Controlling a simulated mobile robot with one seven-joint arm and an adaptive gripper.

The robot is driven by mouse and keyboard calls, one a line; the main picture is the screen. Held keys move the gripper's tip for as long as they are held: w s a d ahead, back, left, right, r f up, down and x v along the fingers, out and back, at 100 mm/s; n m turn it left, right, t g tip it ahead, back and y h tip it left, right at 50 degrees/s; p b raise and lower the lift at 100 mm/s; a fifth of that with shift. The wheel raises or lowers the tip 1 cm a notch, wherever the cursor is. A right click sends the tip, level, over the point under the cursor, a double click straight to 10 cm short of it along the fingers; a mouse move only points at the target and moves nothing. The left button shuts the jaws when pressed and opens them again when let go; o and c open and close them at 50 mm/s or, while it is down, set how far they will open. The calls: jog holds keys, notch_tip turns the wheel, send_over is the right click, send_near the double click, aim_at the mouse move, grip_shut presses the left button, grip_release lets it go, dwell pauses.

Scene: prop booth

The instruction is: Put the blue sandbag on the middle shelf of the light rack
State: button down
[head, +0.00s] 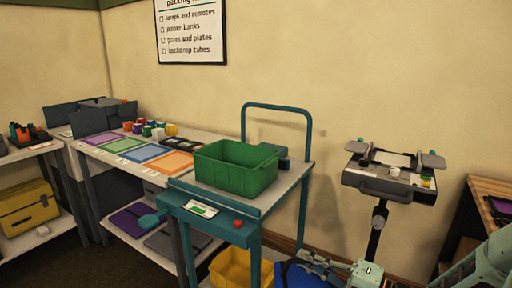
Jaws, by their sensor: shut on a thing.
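The blue sandbag (293,276) is at the bottom edge of the head view, partly cut off by the frame. My gripper (314,264) comes in from the lower right and is shut on the blue sandbag, with its fingers over the bag's upper right side. The bag is in front of the teal cart's right legs. The light rack is not clearly identifiable; a wood-topped unit (493,184) at the right edge is mostly cut off, and its shelves are largely hidden.
A teal cart (300,180) carries a green crate (236,167), with a yellow bin (231,268) below. A grey device on a stand (390,178) is right of the cart. A long table (110,150) with coloured mats and a yellow case (28,207) are left.

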notch_tip(320, 180, up, 24)
jog(key=p, duration=2.9)
jog(key=shift+p, duration=0.35)
